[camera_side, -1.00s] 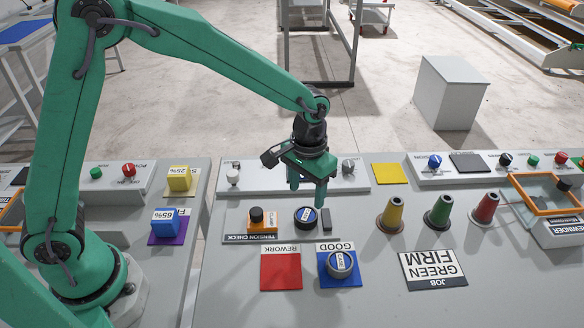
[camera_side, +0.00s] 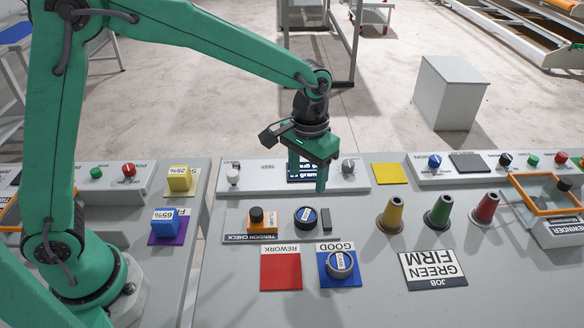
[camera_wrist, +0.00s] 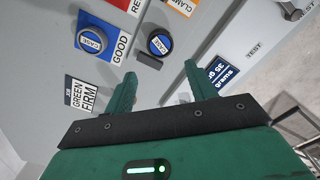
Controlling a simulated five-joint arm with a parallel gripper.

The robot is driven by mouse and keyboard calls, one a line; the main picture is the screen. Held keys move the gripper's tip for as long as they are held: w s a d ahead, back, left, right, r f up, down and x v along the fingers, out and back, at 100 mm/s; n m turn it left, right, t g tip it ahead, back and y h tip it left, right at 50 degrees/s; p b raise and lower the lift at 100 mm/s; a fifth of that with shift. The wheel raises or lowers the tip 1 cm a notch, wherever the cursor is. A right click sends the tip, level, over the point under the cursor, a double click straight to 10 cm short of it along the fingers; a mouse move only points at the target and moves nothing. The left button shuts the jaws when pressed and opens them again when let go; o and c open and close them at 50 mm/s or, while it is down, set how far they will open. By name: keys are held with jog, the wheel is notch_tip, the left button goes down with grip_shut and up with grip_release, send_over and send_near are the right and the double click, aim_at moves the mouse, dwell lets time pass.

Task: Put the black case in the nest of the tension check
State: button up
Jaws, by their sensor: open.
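The black case (camera_side: 306,216) is a round dark spool case with a blue label on top. It sits upright at the right end of the tension check (camera_side: 240,239), between the orange clamp (camera_side: 262,228) and a small dark block (camera_side: 326,220). The nest's outline is not clear under it. In the wrist view the black case (camera_wrist: 160,42) lies beyond my fingertips. My gripper (camera_side: 307,180) is open and empty, above and apart from the case. A second, grey-rimmed case (camera_side: 341,264) sits on the blue GOOD pad (camera_side: 325,282).
The red REWORK pad (camera_side: 281,270) is bare. Yellow, green and red cones (camera_side: 437,213) stand to the right. The JOB card (camera_side: 433,269) reads GREEN FIRM. A blue display (camera_side: 303,174) is partly hidden behind my gripper. The knob panel (camera_side: 255,176) stands at the back.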

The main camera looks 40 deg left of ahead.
jog(key=s+a+r+t, duration=0.2)
jog(key=s+a+r, duration=0.3)
jog(key=s+a, duration=0.3)
jog(key=s+a+r+t, duration=0.3)
jog(key=s+a+r, duration=0.3)
jog(key=s, duration=0.5)
jog(key=shift+s+a+r+n+t, duration=0.2)
jog(key=shift+s+a+n+t, duration=0.1)
jog(key=shift+a, duration=0.65)
jog(key=shift+c, duration=0.7)
